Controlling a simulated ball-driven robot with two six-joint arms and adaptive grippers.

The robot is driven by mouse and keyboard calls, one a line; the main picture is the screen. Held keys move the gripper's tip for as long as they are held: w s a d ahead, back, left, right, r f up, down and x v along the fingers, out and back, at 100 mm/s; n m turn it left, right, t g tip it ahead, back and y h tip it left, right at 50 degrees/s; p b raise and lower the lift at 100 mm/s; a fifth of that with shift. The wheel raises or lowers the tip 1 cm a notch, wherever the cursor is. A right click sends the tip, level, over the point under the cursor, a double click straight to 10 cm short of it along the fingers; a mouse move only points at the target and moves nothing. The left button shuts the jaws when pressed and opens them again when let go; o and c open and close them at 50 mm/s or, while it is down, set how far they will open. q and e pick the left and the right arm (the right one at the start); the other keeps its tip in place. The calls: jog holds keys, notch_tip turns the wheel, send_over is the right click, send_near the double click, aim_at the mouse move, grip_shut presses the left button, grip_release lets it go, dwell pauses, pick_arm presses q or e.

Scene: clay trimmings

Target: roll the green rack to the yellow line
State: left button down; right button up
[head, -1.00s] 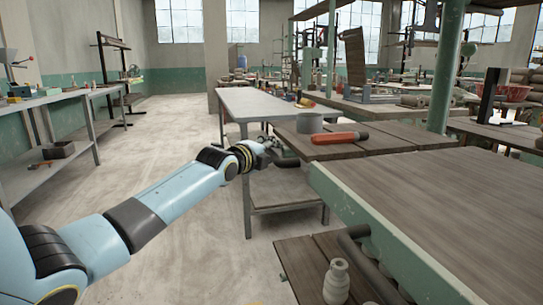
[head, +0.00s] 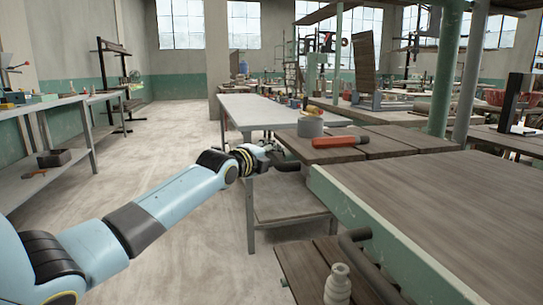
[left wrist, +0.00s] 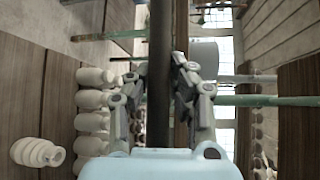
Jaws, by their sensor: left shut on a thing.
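The green rack has a green frame edge (head: 375,228), a brown wooden top and a lower wooden shelf, at the right of the head view. A pale bottle-shaped piece (head: 338,285) stands on the lower shelf. My left gripper (head: 268,157) is beyond the rack's far left corner. In the left wrist view my left gripper (left wrist: 158,95) is shut on a dark bar (left wrist: 160,45). The head view partly hides the grip. The yellow line and my right gripper are not in view.
A grey table (head: 265,108) stands ahead. Benches line the left wall (head: 50,115). The pale floor (head: 180,135) is clear between.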

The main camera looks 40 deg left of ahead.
pick_arm(q)
jog(key=shift+a+f, duration=0.1)
jog(key=shift+f, duration=0.2)
jog(key=c, duration=1.6)
grip_release()
jog(key=shift+s, duration=0.1)
jog(key=o, duration=0.4)
jog(key=shift+s+a, duration=0.1)
jog(key=shift+a, duration=0.1)
jog(key=shift+o, duration=0.2)
jog(key=shift+d+r, duration=0.1)
jog(key=shift+r, duration=0.1)
jog(key=s+d+r, duration=0.1)
jog(key=s, duration=1)
jog(key=shift+s+r, duration=0.3)
jog(key=shift+s, duration=0.05)
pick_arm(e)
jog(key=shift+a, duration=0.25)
